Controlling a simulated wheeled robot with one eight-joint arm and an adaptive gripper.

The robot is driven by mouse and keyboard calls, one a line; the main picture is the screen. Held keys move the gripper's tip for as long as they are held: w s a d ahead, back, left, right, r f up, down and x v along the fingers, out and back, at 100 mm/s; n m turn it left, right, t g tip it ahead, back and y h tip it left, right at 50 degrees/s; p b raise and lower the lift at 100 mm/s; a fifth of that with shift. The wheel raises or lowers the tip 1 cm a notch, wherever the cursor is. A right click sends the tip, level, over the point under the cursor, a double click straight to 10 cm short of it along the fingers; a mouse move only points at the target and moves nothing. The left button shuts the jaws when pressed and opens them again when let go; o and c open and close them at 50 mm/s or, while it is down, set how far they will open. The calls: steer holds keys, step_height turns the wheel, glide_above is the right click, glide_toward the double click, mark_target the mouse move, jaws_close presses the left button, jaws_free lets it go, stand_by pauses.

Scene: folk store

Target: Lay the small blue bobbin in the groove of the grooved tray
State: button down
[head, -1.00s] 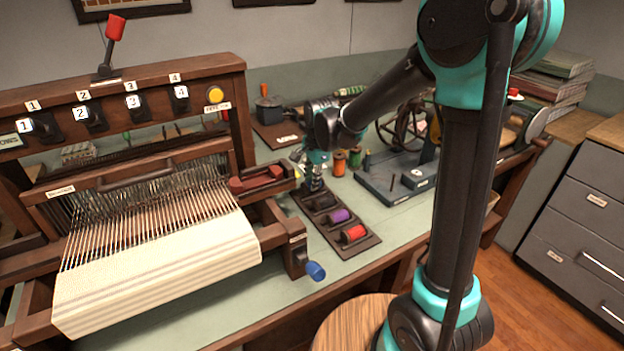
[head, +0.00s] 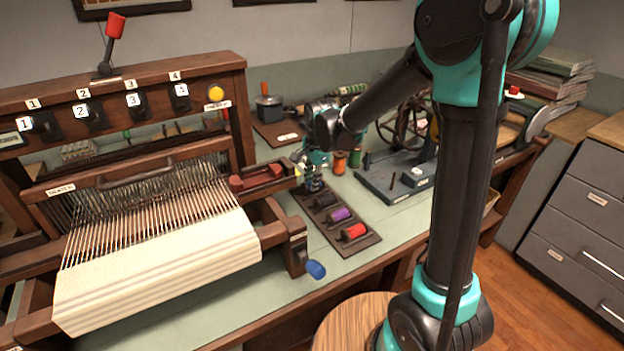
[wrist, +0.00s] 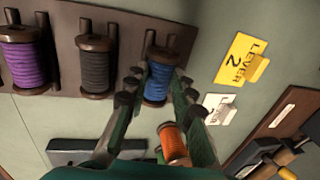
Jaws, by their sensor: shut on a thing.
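The small blue bobbin (wrist: 157,78) is between the two fingers of my gripper (wrist: 151,88) in the wrist view. The fingers are shut on its sides. It is at the end of the dark bobbin rack (wrist: 68,22), beside a black bobbin (wrist: 96,68) and a purple one (wrist: 24,66). I cannot tell whether it is lifted clear of the rack. In the head view my gripper (head: 312,180) is over the rack's far end and mostly hides the bobbin. I cannot surely identify the grooved tray; a wooden holder with a red piece (head: 262,176) lies left of my gripper.
The loom (head: 150,240) stands close on the left. An orange spool (wrist: 173,146) stands near my fingers. A yellow "LEVER 2" card (wrist: 240,60) lies beyond the rack. A grey-blue base with posts (head: 395,180) is to the right.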

steer(key=c, duration=1.2)
jaws_free()
steer(key=shift+r, duration=0.1)
step_height(320, 180, up, 12)
steer(key=s+d, duration=0.1)
steer(key=s, duration=0.1)
steer(key=shift+d+f, duration=0.15)
steer(key=shift+f, duration=0.1)
